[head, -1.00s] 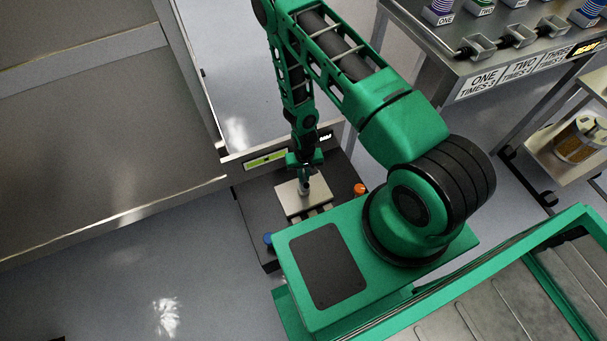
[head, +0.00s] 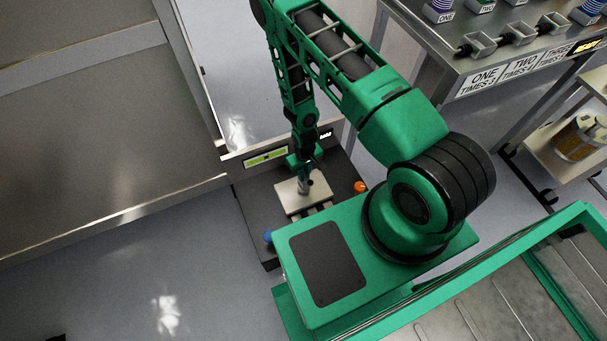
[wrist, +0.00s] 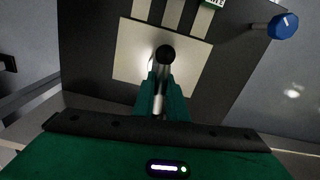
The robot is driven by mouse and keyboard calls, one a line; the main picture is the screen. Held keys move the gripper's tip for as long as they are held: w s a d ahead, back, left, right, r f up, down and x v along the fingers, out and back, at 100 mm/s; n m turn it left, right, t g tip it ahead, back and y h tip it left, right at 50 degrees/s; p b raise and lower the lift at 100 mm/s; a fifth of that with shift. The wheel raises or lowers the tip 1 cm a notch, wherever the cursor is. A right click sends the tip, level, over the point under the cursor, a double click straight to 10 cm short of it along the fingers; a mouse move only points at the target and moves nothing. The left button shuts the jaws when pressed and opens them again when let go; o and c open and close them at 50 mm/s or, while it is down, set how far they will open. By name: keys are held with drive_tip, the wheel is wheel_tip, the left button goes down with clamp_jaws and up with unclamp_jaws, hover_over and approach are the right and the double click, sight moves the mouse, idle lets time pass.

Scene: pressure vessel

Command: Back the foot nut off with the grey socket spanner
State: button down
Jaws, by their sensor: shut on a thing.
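My gripper (head: 305,168) points down over a pale square plate (head: 290,197) on a dark base and is shut on the grey socket spanner (head: 305,188). In the wrist view the green fingers (wrist: 157,95) close around the spanner's grey shaft (wrist: 160,75), and a dark round end shows at its far tip. The spanner's lower end is over the plate (wrist: 128,60); I cannot tell how far down it sits. The foot nut is not visible.
The dark base (head: 255,215) carries a blue knob (head: 267,237) and an orange knob (head: 360,187). A low wall with a yellow-green panel (head: 265,158) stands behind it. A large metal surface (head: 80,130) lies left; a labelled bench (head: 510,70) stands right. Floor is clear front left.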

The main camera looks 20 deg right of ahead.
drive_tip(key=n, duration=0.5)
drive_tip(key=shift+w, duration=0.1)
drive_tip(key=shift+r, duration=3.55)
